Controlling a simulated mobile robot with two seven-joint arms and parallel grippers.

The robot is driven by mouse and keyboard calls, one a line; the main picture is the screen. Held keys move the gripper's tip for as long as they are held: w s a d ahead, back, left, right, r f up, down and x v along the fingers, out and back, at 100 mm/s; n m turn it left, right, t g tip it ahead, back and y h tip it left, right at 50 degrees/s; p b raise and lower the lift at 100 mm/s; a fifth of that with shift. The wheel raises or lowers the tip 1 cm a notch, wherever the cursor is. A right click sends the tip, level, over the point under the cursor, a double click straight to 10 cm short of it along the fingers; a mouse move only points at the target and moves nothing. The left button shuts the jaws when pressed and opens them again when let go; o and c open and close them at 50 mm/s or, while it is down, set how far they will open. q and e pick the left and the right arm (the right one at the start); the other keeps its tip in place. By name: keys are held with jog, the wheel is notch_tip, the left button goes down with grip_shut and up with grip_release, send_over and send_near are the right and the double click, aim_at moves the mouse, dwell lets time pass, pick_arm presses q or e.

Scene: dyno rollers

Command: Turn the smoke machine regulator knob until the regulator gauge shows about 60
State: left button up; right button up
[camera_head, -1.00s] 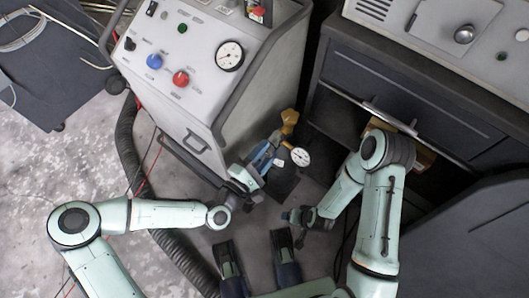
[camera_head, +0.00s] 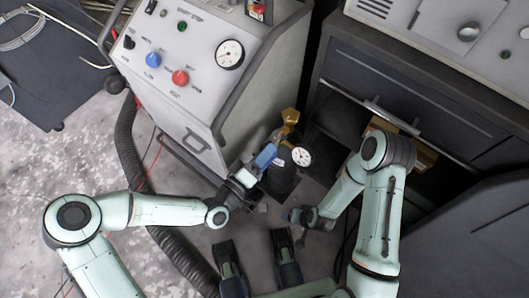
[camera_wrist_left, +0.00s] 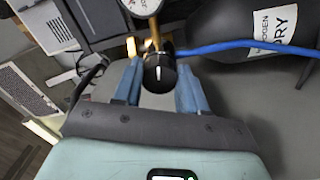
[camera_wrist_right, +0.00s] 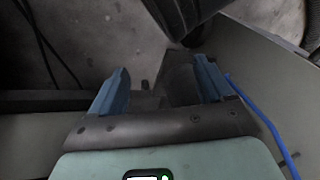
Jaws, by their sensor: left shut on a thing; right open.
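The regulator gauge (camera_head: 302,156) is a small white dial beside a brass fitting (camera_head: 290,117), low between the two grey cabinets. Its needle is too small to read in the head view. In the left wrist view, the gauge (camera_wrist_left: 141,5) is cut off by the top edge. The black regulator knob (camera_wrist_left: 160,73) sits between the blue fingers of my left gripper (camera_wrist_left: 157,78), which is shut on it. In the head view, my left gripper (camera_head: 264,158) hides the knob.
A black bottle (camera_wrist_left: 235,30) with a white label and a blue hose stand close to the knob. The left cabinet (camera_head: 190,100) carries a larger gauge (camera_head: 230,54) and red and blue knobs. The right cabinet (camera_head: 410,90) has an open compartment. A thick black hose runs along the floor.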

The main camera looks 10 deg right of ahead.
pick_arm(q)
jog(key=shift+m, duration=1.7)
pick_arm(e)
jog(key=shift+s+d+f, duration=0.1)
jog(key=shift+s+f, duration=0.5)
pick_arm(q)
jog(key=shift+b, duration=0.3)
pick_arm(e)
jog(key=shift+s, duration=0.1)
pick_arm(q)
jog(key=o, duration=1.1)
jog(key=shift+c, duration=0.2)
jog(key=p+v, duration=0.3)
jog(key=v, duration=1)
jog(key=shift+a, duration=0.25)
pick_arm(e)
jog(key=shift+g+y, duration=0.4)
jog(key=shift+g, duration=0.1)
jog(key=shift+s+a+r, duration=0.35)
jog(key=shift+a+r, duration=0.05)
jog(key=shift+r, duration=0.3)
jog(key=shift+s+a+r, duration=0.35)
jog(key=shift+r, duration=0.35)
jog(key=shift+s+a+r, duration=0.35)
jog(key=shift+a+r, duration=0.05)
jog(key=shift+r, duration=0.3)
